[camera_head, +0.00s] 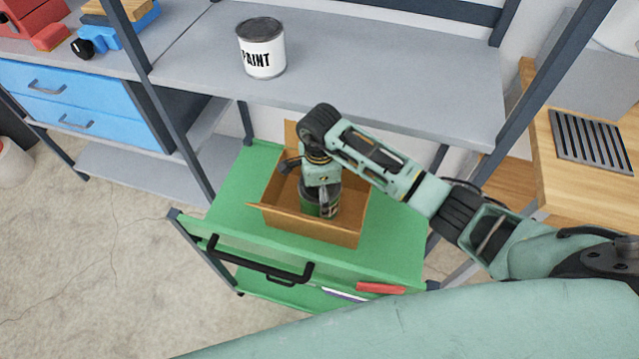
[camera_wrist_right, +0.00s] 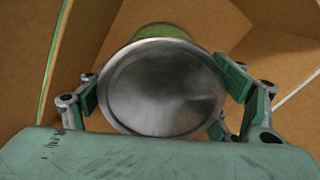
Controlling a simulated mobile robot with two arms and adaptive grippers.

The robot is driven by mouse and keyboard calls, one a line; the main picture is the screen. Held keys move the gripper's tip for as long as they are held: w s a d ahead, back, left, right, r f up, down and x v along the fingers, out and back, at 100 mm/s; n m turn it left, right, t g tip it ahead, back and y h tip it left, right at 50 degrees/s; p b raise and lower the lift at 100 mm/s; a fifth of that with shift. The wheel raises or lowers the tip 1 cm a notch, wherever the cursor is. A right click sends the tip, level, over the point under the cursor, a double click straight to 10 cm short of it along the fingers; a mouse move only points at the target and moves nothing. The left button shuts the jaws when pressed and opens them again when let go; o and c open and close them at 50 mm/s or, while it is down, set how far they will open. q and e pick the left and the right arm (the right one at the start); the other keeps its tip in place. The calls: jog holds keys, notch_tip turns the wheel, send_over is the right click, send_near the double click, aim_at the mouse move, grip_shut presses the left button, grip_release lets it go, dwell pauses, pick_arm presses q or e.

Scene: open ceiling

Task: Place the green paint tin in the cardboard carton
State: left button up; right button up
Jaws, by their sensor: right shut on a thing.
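The cardboard carton (camera_head: 287,222) stands open on the green cart, its flaps spread. The green paint tin (camera_head: 311,199) is inside the carton's walls, mostly covered by my right gripper (camera_head: 322,205). In the right wrist view, the tin's round grey metal lid (camera_wrist_right: 162,88) faces the camera, with a strip of green side above it. The fingers of my right gripper are shut on the tin from both sides, and the carton's brown walls (camera_wrist_right: 285,55) surround it. I cannot tell whether the tin touches the carton's floor. My left gripper is not in view.
The green cart (camera_head: 385,245) has a black handle (camera_head: 258,262) at its front. A white paint tin (camera_head: 262,50) stands on the grey shelf (camera_head: 400,85) above and behind the carton. A wooden counter (camera_head: 590,185) is at the right.

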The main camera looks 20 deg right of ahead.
jog(key=shift+w+f, duration=0.1)
jog(key=shift+f, duration=0.2)
jog(key=shift+f, duration=0.15)
jog(key=o, duration=1.8)
notch_tip(320, 180, up, 12)
jog(key=shift+r+b, duration=0.1)
jog(key=shift+b, duration=0.4)
